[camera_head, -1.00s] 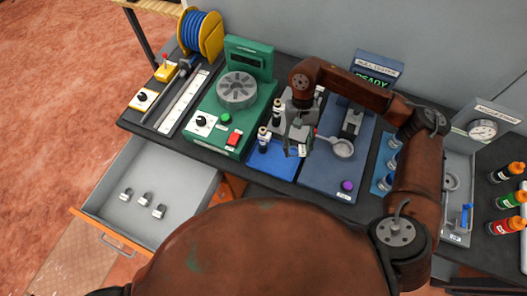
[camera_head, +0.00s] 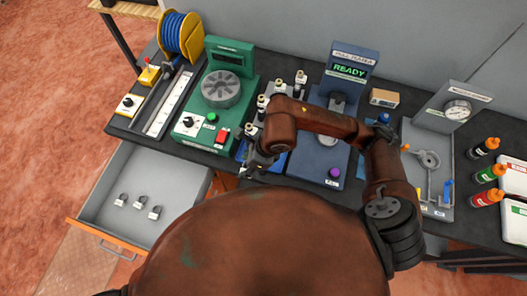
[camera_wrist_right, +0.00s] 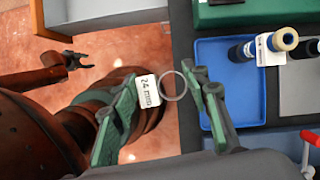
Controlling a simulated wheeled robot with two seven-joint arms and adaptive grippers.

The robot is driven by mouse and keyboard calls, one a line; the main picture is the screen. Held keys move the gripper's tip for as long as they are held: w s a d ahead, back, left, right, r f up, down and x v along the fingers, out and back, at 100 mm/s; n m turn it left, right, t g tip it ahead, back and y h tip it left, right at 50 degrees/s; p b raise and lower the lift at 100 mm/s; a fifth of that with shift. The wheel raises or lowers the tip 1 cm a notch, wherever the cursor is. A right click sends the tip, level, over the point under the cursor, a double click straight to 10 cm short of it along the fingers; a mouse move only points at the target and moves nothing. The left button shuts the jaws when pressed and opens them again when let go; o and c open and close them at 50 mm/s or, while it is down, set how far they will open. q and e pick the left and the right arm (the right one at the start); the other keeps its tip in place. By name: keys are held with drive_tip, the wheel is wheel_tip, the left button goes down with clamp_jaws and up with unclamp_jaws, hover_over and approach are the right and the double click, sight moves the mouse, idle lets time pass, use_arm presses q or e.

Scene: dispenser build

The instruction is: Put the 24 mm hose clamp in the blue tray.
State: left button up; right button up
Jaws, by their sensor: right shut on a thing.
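The 24 mm hose clamp (camera_wrist_right: 173,86) is a thin metal ring with a white tag reading "24 mm". My right gripper (camera_wrist_right: 168,104) is shut on it, with the ring at the fingertips. The blue tray (camera_wrist_right: 216,62) lies to the right of the clamp in the wrist view, apart from it. In the head view my right gripper (camera_head: 259,161) is at the bench's front edge, and my arm hides much of the blue tray (camera_head: 242,150). My left gripper (camera_wrist_right: 78,59) shows small in the wrist view, its jaws apart and empty.
A dark bottle-like part (camera_wrist_right: 263,46) with a white label stands at the tray's far side. The open drawer (camera_head: 101,190) holds several tagged clamps. A green machine (camera_head: 200,137) stands left of the tray and a blue pull tester (camera_head: 312,163) stands right.

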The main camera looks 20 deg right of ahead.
drive_tip(key=shift+s+a+r+m+t, duration=0.1)
drive_tip(key=shift+a+r+m+t, duration=0.3)
drive_tip(key=shift+m, duration=0.3)
drive_tip(key=shift+d+f, duration=0.1)
drive_tip(key=w+d+f, duration=0.4)
drive_tip(key=w+d+f+p, duration=0.1)
drive_tip(key=w+d+f, duration=0.3)
drive_tip(key=w, duration=0.1)
drive_tip(key=shift+w+d+f, duration=0.25)
drive_tip(key=shift+f, duration=0.05)
drive_tip(key=shift+w+d+f, duration=0.2)
drive_tip(key=shift+f, duration=0.15)
wheel_tip(320, 180, down, 3)
drive_tip(key=shift+w+d+f+p, duration=0.1)
drive_tip(key=shift+w+d+p, duration=0.05)
drive_tip(key=shift+p, duration=0.2)
drive_tip(key=shift+f, duration=0.15)
drive_tip(key=shift+f, duration=0.15)
drive_tip(key=o, duration=1.2)
drive_tip(key=shift+c, duration=0.2)
